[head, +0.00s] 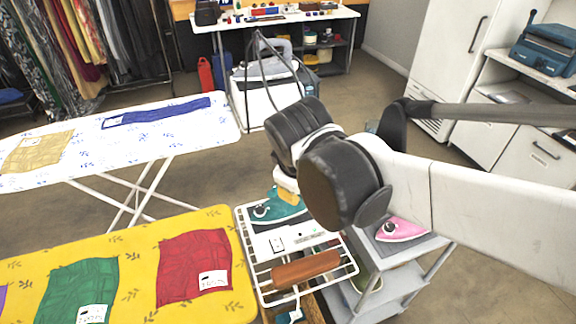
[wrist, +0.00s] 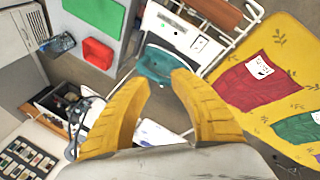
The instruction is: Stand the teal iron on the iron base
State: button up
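The teal iron (head: 278,209) sits at the far end of a white panel inside a wire rack, partly hidden by my arm in the head view. In the wrist view the teal iron (wrist: 163,62) shows beyond my fingertips, its edges partly covered by them. My gripper (wrist: 162,78) has two yellow fingers standing apart with an empty gap between them. In the head view my gripper (head: 288,195) hangs just over the iron, its lower part mostly hidden. The white panel (head: 290,238) carries dark markings and may be the iron base; I cannot tell for sure.
A brown wooden bar (head: 305,268) lies across the wire rack. A yellow ironing board (head: 135,255) with folded cloths adjoins it at left. A pink iron (head: 402,229) rests on a grey cart (head: 440,262) at right. A white ironing board (head: 60,180) stands behind.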

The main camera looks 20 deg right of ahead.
jog(key=s+m+t+y, duration=0.2)
jog(key=s+m, duration=0.4)
jog(key=m, duration=0.1)
jog(key=shift+d+r+m, duration=0.3)
jog(key=shift+r, duration=0.15)
